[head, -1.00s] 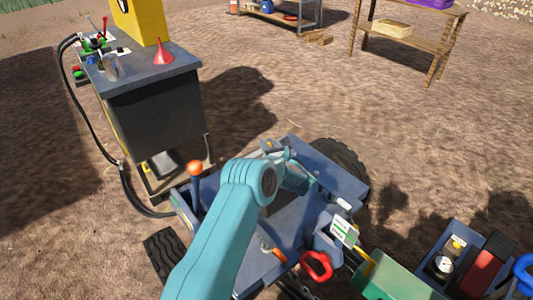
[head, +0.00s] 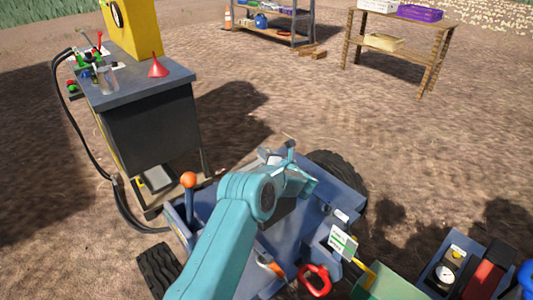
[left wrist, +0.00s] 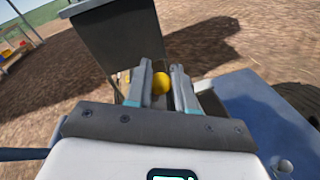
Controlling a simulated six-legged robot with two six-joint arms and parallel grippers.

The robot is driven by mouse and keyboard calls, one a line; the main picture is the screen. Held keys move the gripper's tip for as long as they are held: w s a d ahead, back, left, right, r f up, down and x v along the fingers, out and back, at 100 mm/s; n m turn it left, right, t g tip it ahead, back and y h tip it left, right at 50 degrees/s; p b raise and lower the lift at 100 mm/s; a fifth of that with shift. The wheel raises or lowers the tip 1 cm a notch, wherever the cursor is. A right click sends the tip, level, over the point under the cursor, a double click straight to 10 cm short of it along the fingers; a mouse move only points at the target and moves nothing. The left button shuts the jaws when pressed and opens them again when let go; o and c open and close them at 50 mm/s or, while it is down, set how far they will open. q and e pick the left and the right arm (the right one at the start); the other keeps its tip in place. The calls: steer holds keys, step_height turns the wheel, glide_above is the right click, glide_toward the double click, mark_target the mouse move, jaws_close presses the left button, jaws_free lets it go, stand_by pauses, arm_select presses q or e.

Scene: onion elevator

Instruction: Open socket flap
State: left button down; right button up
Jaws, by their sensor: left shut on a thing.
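My left arm reaches over the blue vehicle deck (head: 330,185) in the head view. My left gripper (head: 288,155) is small there, at the deck's far edge, and its own arm partly hides it. In the left wrist view my left gripper (left wrist: 161,84) has its fingers close on either side of a round yellow knob (left wrist: 161,82) and is shut on it. I cannot tell whether the knob belongs to the socket flap. The flap itself cannot be made out clearly. My right gripper is not in view.
A lever with an orange knob (head: 188,180) stands on the deck's left side. A red handle (head: 315,280) and a green box (head: 390,284) are at the front right.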

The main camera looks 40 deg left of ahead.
arm_select(q)
steer(key=c, duration=1)
jaws_free()
steer(key=v, duration=1.6)
steer(key=shift+d, duration=0.2)
